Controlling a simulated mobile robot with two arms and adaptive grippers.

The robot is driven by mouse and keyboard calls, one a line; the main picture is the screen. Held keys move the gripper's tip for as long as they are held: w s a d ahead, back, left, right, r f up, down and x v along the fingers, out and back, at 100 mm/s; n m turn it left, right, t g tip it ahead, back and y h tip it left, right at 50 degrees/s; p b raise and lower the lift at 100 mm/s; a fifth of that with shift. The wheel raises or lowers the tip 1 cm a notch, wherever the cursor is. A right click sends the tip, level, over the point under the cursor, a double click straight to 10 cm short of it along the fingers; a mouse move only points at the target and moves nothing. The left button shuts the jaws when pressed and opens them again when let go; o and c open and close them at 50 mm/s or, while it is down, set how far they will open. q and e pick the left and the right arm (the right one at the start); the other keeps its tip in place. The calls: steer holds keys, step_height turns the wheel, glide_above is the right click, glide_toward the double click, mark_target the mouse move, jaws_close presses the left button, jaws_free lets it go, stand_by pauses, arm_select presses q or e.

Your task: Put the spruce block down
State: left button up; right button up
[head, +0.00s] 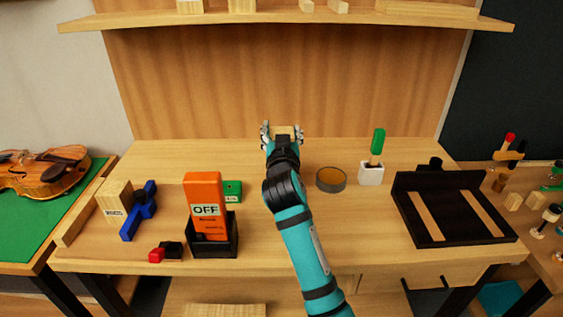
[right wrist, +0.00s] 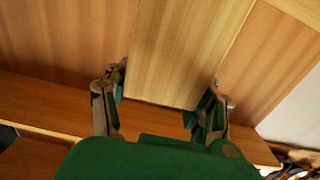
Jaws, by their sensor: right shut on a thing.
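The spruce block (head: 285,130) is pale wood and shows only as a small patch between the fingers of my right gripper (head: 282,133), near the back panel of the bench. In the right wrist view the block (right wrist: 185,50) is large, with straight grain, and lies between the two fingers of the right gripper (right wrist: 160,105). The gripper is shut on it. My wrist hides most of the block in the head view, and I cannot tell whether it touches the bench top. My left gripper is not in view.
An orange OFF box (head: 206,195) stands in a black holder, left of my arm. A round tin (head: 331,180), a white pot (head: 371,174) and a black tray (head: 436,241) are to the right. A labelled wooden block (head: 114,198) and blue clamp (head: 138,212) are left. A shelf (head: 285,18) overhangs.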

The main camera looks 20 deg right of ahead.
step_height(320, 180, down, 3)
steer(key=shift+s+f, duration=0.1)
steer(key=shift+s, duration=0.05)
step_height(320, 180, down, 2)
steer(key=shift+f, duration=0.55)
steer(key=shift+f+b, duration=0.15)
steer(key=shift+b, duration=0.2)
steer(key=o, duration=1)
steer(key=shift+o, duration=1.3)
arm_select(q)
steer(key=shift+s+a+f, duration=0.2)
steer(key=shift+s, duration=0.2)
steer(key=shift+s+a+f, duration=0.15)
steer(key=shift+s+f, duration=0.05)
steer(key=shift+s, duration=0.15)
